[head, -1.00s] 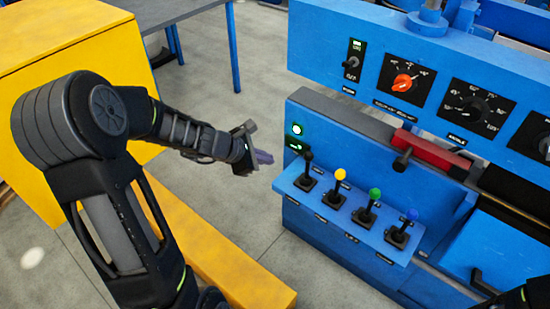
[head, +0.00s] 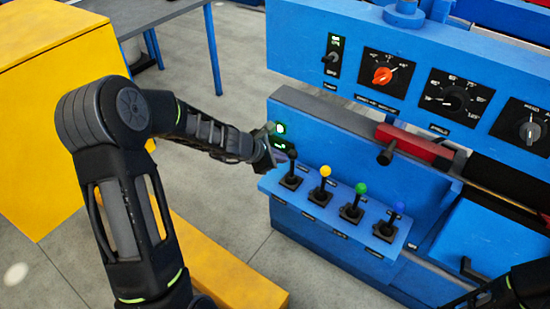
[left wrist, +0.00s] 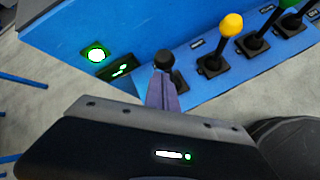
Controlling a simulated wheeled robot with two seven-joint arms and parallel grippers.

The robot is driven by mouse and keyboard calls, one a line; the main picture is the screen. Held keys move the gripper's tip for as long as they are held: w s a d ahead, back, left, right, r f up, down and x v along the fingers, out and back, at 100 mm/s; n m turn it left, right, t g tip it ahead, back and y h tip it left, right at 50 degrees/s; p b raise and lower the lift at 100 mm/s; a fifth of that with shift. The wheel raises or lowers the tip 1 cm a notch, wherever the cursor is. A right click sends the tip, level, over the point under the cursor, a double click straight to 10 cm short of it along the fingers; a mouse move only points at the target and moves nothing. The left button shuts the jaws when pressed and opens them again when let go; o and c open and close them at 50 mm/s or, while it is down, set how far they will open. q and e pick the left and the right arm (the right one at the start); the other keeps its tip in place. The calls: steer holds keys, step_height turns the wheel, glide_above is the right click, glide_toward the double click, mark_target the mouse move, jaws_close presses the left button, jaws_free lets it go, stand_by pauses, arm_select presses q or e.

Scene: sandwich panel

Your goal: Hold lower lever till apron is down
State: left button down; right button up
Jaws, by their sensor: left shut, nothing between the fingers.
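A sloped blue shelf (head: 265,184) on the blue machine carries a row of levers with black (head: 291,170), yellow (head: 325,185), green (head: 355,204) and blue (head: 388,223) knobs. Their labels are too small to read. My left gripper (head: 282,157) is shut and empty, right beside the black lever. In the left wrist view its purple-grey fingers (left wrist: 162,93) point at the black knob (left wrist: 163,59); I cannot tell whether they touch it. My right arm shows at the lower right, its gripper out of view. I cannot make out which part is the apron.
A lit green button (head: 280,128) sits on the machine left of the levers. A red block (head: 420,145) with a black knob is above them. Dials line the upper panel (head: 300,60). A yellow cabinet (head: 50,130) stands at the left, with a yellow bar on the floor.

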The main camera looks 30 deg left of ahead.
arm_select(q)
steer(key=shift+w+d+r+p, duration=0.15)
steer(key=shift+w+p, duration=0.1)
steer(key=shift+w, duration=0.35)
steer(key=shift+w+r+p, duration=0.1)
steer(key=shift+w+p, duration=0.15)
steer(key=shift+w, duration=0.35)
steer(key=shift+w+d+r, duration=0.1)
steer(key=shift+d, duration=0.05)
stand_by(0.3)
